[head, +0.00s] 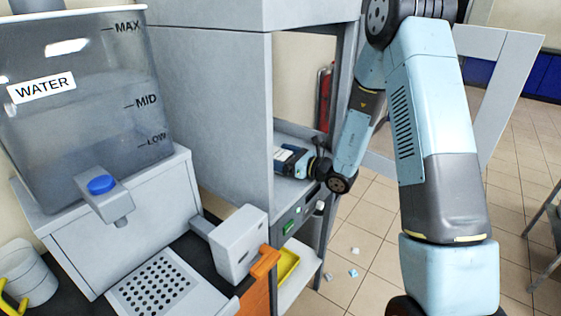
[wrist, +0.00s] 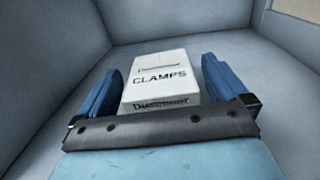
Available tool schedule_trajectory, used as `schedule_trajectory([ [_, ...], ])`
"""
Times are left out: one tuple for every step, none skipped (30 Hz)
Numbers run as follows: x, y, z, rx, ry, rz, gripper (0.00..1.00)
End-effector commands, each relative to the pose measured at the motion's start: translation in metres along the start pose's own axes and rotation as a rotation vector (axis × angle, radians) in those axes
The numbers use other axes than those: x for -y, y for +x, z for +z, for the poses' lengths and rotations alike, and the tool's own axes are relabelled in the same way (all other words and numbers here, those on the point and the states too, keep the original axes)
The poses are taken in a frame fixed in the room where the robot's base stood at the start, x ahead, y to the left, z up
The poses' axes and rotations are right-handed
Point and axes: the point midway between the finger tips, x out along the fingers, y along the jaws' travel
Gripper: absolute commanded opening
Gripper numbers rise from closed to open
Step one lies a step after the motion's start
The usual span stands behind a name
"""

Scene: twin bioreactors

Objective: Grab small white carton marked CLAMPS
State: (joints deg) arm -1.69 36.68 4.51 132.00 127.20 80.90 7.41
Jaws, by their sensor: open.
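The small white carton marked CLAMPS (wrist: 160,82) lies in the wrist view on the grey floor of a compartment, its lettering facing up. My gripper (wrist: 165,85) is open, with one blue finger on the left of the carton and one on the right. The near end of the carton is close to the gripper's dark front edge. In the head view my gripper (head: 290,158) reaches into the grey cabinet, and the carton cannot be made out clearly there.
Grey walls (wrist: 190,20) enclose the carton at the back and left. In the head view the cabinet's side panel (head: 215,110) stands left of my gripper, and an open door (head: 497,90) is at the right. A WATER tank (head: 85,110) stands at left. Small bits lie on the tiled floor.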

Motion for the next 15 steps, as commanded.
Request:
schedule_trajectory([
  [-0.0005,0.0073,0.0001,0.000,-0.001,0.003,1.00],
  [-0.0007,0.0102,0.0001,0.000,-0.001,0.003,1.00],
  [-0.0006,0.0129,0.0000,0.000,0.000,0.002,1.00],
  [-0.0004,0.0141,0.0000,0.001,0.000,0.001,1.00],
  [-0.0002,0.0148,0.0000,0.001,0.000,0.000,1.00],
  [0.0001,0.0150,0.0000,0.000,0.000,0.000,1.00],
  [0.0002,0.0149,0.0000,0.000,0.000,-0.001,1.00],
  [0.0002,0.0147,0.0000,0.000,0.000,-0.001,1.00],
  [0.0002,0.0146,0.0000,0.000,0.000,-0.001,1.00],
  [0.0002,0.0146,0.0000,0.000,0.000,-0.001,1.00],
  [0.0002,0.0146,0.0000,0.000,0.000,0.000,0.98],
  [0.0002,0.0145,0.0000,0.000,0.000,0.000,0.94],
  [0.0002,0.0145,0.0000,0.000,0.000,0.000,0.91],
  [0.0002,0.0144,0.0000,0.000,0.000,0.000,0.89],
  [0.0002,0.0144,0.0000,0.000,0.000,-0.001,0.85],
])
